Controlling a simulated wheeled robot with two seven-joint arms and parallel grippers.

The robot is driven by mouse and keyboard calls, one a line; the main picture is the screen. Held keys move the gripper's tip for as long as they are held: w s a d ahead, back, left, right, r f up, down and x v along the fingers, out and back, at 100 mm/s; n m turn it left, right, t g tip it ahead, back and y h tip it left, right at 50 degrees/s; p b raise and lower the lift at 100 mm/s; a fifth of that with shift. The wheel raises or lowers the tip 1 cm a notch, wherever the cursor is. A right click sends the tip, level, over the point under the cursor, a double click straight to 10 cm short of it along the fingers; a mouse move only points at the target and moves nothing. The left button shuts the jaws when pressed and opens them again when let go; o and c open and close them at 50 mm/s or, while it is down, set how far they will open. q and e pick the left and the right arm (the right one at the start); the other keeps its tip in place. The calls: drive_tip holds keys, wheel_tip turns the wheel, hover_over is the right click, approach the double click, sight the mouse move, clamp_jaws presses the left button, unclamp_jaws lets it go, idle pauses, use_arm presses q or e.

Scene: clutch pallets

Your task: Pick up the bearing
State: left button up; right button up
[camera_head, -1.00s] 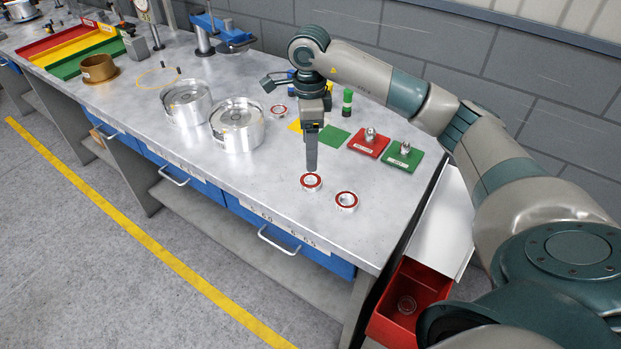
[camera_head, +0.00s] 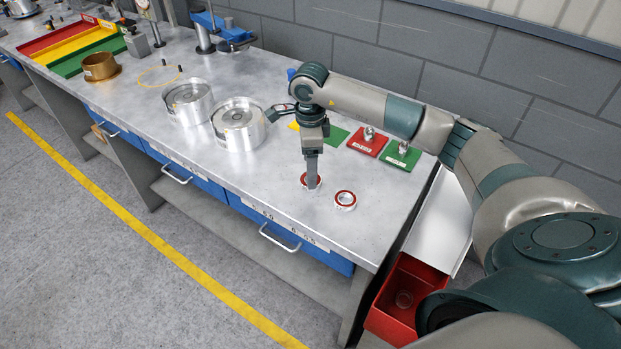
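Two bearings with red rings and silvery rims lie flat on the grey workbench (camera_head: 270,178). My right gripper (camera_head: 312,184) points straight down at the left bearing (camera_head: 305,182), and its fingertips overlap that bearing's middle. The fingers hide part of the ring, and I cannot tell whether they are apart or closed on it. The other bearing (camera_head: 345,200) lies free just to the right of it. My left gripper is not in view.
Two silver cylinders (camera_head: 240,140) stand left of my arm. Red (camera_head: 366,148) and green (camera_head: 410,150) plates with metal parts lie behind the bearings. A red bin (camera_head: 385,325) hangs below the bench's right end. The bench front near the bearings is clear.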

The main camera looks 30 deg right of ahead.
sight(303, 178)
wheel_tip(303, 178, down, 3)
drive_tip(key=shift+s+r+p, duration=0.1)
drive_tip(key=shift+p, duration=0.65)
drive_tip(key=shift+f, duration=0.4)
drive_tip(key=c, duration=1.3)
drive_tip(key=shift+d+r, duration=0.1)
drive_tip(key=shift+r, duration=0.1)
drive_tip(key=shift+c, duration=0.2)
